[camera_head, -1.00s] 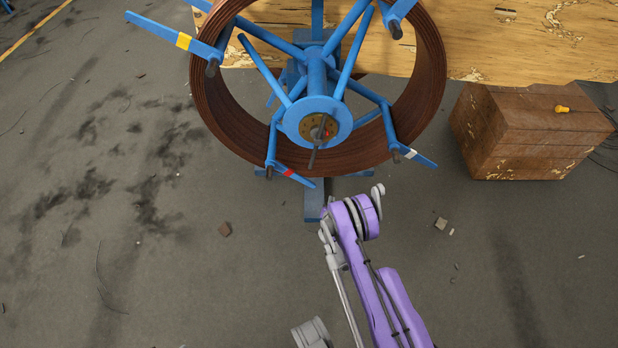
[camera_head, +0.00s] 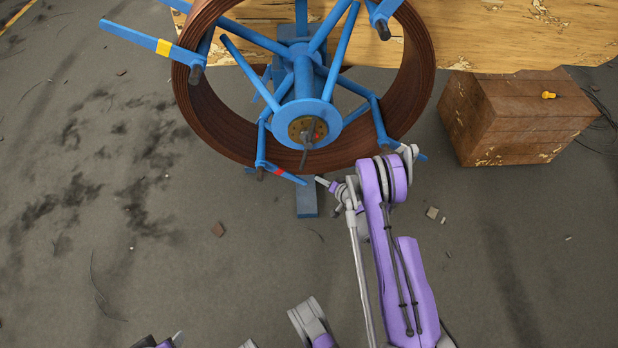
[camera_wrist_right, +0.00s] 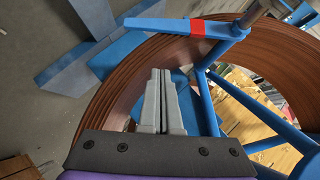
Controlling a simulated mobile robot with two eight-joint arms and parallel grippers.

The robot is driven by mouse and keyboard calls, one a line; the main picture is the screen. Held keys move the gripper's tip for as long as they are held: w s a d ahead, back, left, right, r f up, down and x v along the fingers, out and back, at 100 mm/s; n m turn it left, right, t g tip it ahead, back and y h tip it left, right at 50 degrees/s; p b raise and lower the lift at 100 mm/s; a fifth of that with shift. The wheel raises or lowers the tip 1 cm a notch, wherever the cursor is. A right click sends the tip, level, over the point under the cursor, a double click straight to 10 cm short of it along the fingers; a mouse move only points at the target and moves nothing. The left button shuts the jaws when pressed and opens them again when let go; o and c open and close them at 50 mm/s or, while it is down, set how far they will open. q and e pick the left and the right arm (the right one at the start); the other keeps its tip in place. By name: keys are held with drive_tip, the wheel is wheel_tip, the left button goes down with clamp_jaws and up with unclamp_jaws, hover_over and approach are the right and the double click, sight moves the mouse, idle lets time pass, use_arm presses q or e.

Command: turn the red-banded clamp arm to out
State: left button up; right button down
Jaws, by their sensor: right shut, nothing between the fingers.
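The red-banded clamp arm (camera_head: 292,177) is a blue bar with a red band, pivoted at the end of a lower spoke of the blue reel. In the head view it slants down to the right from its pivot, near the coil's lower edge. In the right wrist view the clamp arm (camera_wrist_right: 170,25) lies across the top, its free end to the left. My right gripper (camera_head: 322,182) is shut and empty, just right of the free end. In the wrist view its fingertips (camera_wrist_right: 161,73) appear apart from the bar. A possible part of my left gripper (camera_head: 165,341) shows at the bottom edge.
The brown pipe coil (camera_head: 425,80) surrounds the blue reel hub (camera_head: 307,122). A yellow-banded arm (camera_head: 140,38) points left. My right arm mostly covers another arm at lower right. A wooden crate (camera_head: 520,115) stands right, and a worn wooden surface (camera_head: 480,40) lies behind. Floor at left is mostly clear.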

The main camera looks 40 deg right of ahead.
sight(284, 172)
drive_tip(key=s+a+f+b+x, duration=0.1)
drive_tip(key=a+b+x, duration=0.1)
drive_tip(key=x, duration=1)
drive_tip(key=shift+a+f+b, duration=0.2)
drive_tip(key=shift+f+b, duration=0.1)
drive_tip(key=shift+b, duration=0.3)
drive_tip(key=shift+a, duration=0.1)
